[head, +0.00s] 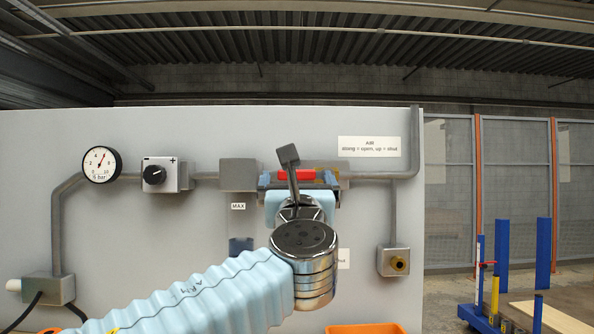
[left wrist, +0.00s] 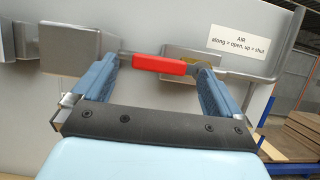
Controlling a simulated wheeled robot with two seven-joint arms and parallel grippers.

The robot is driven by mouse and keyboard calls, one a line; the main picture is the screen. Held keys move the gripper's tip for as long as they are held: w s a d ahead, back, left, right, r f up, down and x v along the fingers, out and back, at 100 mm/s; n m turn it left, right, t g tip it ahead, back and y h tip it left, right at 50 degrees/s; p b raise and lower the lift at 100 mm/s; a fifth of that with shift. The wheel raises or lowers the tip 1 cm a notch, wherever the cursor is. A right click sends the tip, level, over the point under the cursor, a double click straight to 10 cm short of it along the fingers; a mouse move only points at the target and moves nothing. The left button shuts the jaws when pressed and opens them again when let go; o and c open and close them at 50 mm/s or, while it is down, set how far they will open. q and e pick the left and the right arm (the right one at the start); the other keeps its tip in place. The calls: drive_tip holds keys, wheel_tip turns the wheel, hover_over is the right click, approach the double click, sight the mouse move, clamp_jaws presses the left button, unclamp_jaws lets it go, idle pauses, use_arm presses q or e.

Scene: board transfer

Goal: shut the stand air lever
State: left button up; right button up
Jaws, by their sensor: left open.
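The air lever has a red handle (head: 297,175) and lies level, along the grey pipe on the panel. It also shows in the left wrist view as a red bar (left wrist: 165,65). My left gripper (head: 298,181) is open in front of the lever, with one blue finger towards each end of the handle. In the wrist view the handle appears between the fingertips (left wrist: 157,70), with no clear contact. My right gripper is not in view.
The grey panel (head: 215,130) carries a pressure gauge (head: 102,164), a regulator knob (head: 154,175), a grey block (head: 239,174) left of the lever and a brass outlet (head: 398,263). A blue trolley (head: 492,315) with boards stands at the right. An orange container (head: 365,329) shows below.

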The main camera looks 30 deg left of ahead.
sight(297, 175)
use_arm(q)
drive_tip(key=shift+x, duration=1.15)
drive_tip(key=c, duration=1.5)
